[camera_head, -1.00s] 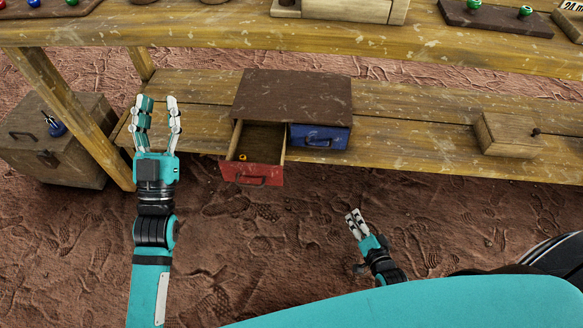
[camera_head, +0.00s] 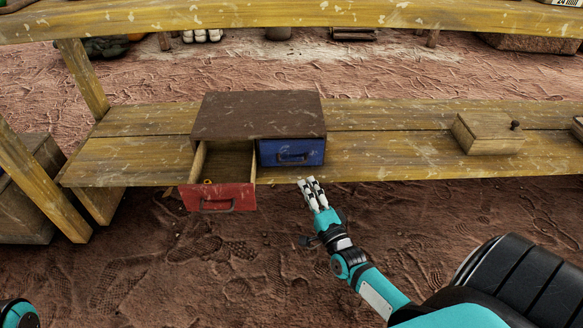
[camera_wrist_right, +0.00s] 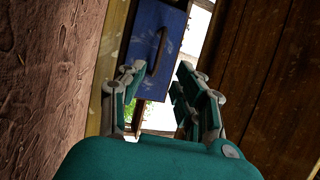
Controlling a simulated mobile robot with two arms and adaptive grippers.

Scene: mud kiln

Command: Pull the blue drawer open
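The brown cabinet (camera_head: 258,112) stands on the lower wooden shelf. Its blue drawer (camera_head: 272,158) is shut, with a dark bar handle (camera_head: 293,157) on its front. My right gripper (camera_head: 309,184) is just below and in front of that drawer, apart from the handle. In the right wrist view the blue drawer (camera_wrist_right: 158,28) and its handle (camera_wrist_right: 157,52) show beyond the gripper (camera_wrist_right: 158,80), whose fingers are spread with nothing between them. My left gripper is out of view.
A wooden box (camera_head: 487,134) sits farther right on the shelf. Bare ground lies in front.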

